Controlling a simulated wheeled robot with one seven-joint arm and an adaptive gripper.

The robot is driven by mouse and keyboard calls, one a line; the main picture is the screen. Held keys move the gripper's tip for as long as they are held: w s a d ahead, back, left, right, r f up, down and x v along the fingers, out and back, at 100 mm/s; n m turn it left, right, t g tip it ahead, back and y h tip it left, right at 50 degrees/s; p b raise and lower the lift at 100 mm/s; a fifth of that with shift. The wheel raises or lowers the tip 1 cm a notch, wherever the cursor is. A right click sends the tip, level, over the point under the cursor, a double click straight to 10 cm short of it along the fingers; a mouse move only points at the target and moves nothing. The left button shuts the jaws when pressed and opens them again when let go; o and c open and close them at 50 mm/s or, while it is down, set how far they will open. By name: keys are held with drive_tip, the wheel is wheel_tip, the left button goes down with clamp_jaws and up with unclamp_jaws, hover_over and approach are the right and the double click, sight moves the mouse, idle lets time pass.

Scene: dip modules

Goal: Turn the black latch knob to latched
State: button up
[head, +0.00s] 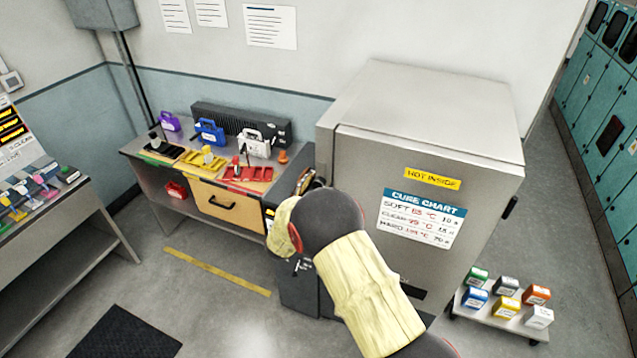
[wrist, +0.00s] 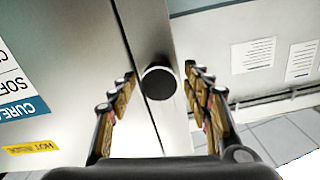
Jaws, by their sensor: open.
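The black latch knob (wrist: 158,82) is a round, dark disc in the wrist view, at the seam near the edge of the grey metal oven door (wrist: 75,60). My gripper (wrist: 160,74) is open, with one finger on each side of the knob. I see gaps between the fingers and the knob, and cannot tell its turn angle from its plain round face. In the head view the oven (head: 425,110) stands at centre right with its door closed or nearly so. My sleeved arm reaches its left front edge, and the knob is hidden there.
The oven door bears a yellow hot sign (head: 432,180) and a cure chart (head: 420,218). A bench (head: 145,150) with coloured trays and boxes stands left of the oven. A low cart (head: 490,323) with several small boxes stands right.

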drive_tip(key=shift+w+d, duration=0.2)
drive_tip(key=shift+w, duration=0.2)
drive_tip(key=shift+c, duration=0.2)
clamp_jaws()
idle(0.4)
